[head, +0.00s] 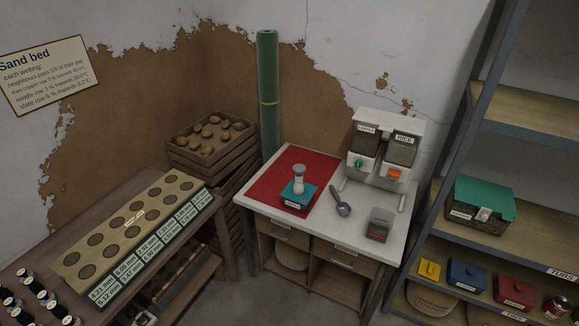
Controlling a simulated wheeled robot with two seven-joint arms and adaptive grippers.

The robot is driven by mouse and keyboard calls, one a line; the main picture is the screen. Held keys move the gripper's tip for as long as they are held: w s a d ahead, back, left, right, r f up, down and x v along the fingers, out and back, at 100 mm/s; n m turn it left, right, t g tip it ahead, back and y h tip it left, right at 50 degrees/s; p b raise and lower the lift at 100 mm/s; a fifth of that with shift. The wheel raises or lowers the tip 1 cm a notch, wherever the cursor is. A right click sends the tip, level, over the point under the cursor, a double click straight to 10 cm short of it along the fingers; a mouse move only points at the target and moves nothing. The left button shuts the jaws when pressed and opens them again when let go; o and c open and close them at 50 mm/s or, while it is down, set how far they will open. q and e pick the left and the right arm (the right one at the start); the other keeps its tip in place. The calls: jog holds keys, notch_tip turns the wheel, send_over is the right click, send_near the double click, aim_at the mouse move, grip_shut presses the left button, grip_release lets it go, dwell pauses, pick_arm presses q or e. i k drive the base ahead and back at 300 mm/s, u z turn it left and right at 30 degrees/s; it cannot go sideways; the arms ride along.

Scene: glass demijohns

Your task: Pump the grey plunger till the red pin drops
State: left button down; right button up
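A teal box-like device (293,200) with a dark base stands on the red mat (265,185) on the white-topped cabinet. A pale grey-white upright part with a rounded top (298,174) rises from it; it looks like the plunger. A small label is on its front. I cannot make out a red pin; it is too small or hidden. Neither of my grippers is in the head view, and nothing touches the device.
A metal scoop (341,203) and a small grey scale-like device (380,224) lie right of the mat. A two-hopper dispenser (384,150) stands behind. A green roll (268,95) stands at the back. Shelves (520,185) rise at right; a bench with a holed board (130,220) is at left.

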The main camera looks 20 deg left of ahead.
aim_at(299, 168)
jog(key=u, duration=0.65)
jog(key=i, duration=0.6)
jog(key=u, duration=0.55)
jog(key=i, duration=0.8)
jog(key=z, duration=0.85)
jog(key=i, duration=0.45)
jog(key=z, duration=0.55)
